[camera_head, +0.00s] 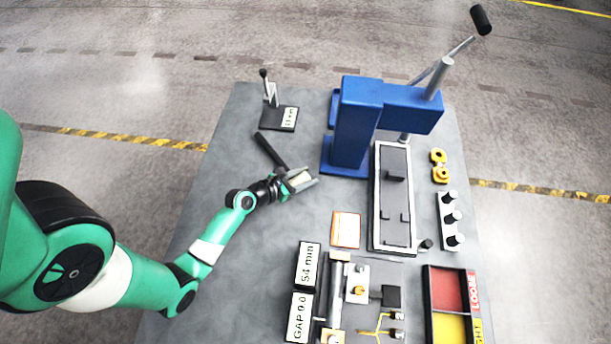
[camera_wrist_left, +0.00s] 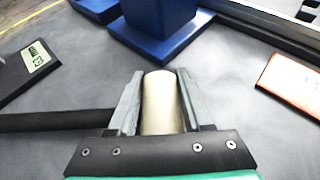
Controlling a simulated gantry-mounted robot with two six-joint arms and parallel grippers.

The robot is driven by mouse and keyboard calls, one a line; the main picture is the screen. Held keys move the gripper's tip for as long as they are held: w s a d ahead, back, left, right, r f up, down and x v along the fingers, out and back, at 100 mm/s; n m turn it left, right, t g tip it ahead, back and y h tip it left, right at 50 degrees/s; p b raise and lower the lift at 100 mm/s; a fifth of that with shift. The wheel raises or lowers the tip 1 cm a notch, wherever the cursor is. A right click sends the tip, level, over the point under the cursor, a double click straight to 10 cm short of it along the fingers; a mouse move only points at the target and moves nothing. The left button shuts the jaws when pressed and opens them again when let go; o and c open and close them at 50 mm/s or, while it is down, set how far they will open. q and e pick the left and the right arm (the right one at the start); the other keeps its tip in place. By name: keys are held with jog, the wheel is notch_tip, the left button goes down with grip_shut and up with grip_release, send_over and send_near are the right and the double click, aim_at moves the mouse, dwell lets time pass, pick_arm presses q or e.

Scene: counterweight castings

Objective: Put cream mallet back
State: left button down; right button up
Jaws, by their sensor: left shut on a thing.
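The cream mallet has a pale cylindrical head (camera_wrist_left: 160,103) and a dark handle (camera_head: 270,149). My left gripper (camera_head: 303,181) is shut on the mallet head, one finger on each side of it, over the grey table left of the blue press. In the left wrist view the head lies between the two grey fingers, and the dark handle (camera_wrist_left: 55,121) runs out to the left. I cannot tell whether the mallet touches the table. My right gripper does not show.
The blue press (camera_head: 355,125) stands just beyond the gripper. A small lever stand (camera_head: 284,118) with a label is at the back left. A white-framed tray (camera_head: 378,242), an orange-edged card (camera_head: 346,229) and a red and yellow bin (camera_head: 428,300) lie to the right. The table's left side is mostly clear.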

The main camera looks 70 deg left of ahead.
pick_arm(q)
jog(key=shift+f, duration=0.1)
jog(key=shift+c, duration=1.6)
grip_release()
jog(key=shift+a, duration=0.1)
jog(key=shift+o, duration=0.4)
jog(key=shift+f, duration=0.15)
jog(key=shift+s, duration=0.1)
jog(key=shift+s+r, duration=0.25)
jog(key=p+v, duration=0.2)
jog(key=v, duration=0.9)
jog(key=shift+w, duration=0.1)
